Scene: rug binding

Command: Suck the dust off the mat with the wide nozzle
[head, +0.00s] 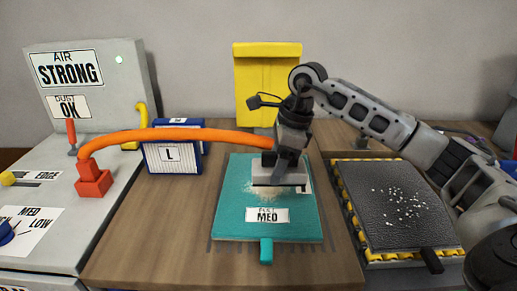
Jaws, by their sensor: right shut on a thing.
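My right gripper (287,160) reaches in from the right and is shut on the wide nozzle (279,176), a pale grey block low over the teal mat (233,222). Whether the nozzle touches the mat I cannot tell. The mat lies flat on the table, with a label reading MED and a tab at its front. Pale dust (258,193) lies on it under and around the nozzle, partly hidden. An orange hose (180,134) runs from the gripper to a red fitting (93,182) on the machine at left. My left gripper is out of view.
The grey machine (130,70) at left reads AIR STRONG and DUST OK, with a green light. A box marked L (172,158) and a yellow box (267,70) stand behind. A dark mat with white specks (385,235) lies in a yellow-edged frame at right.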

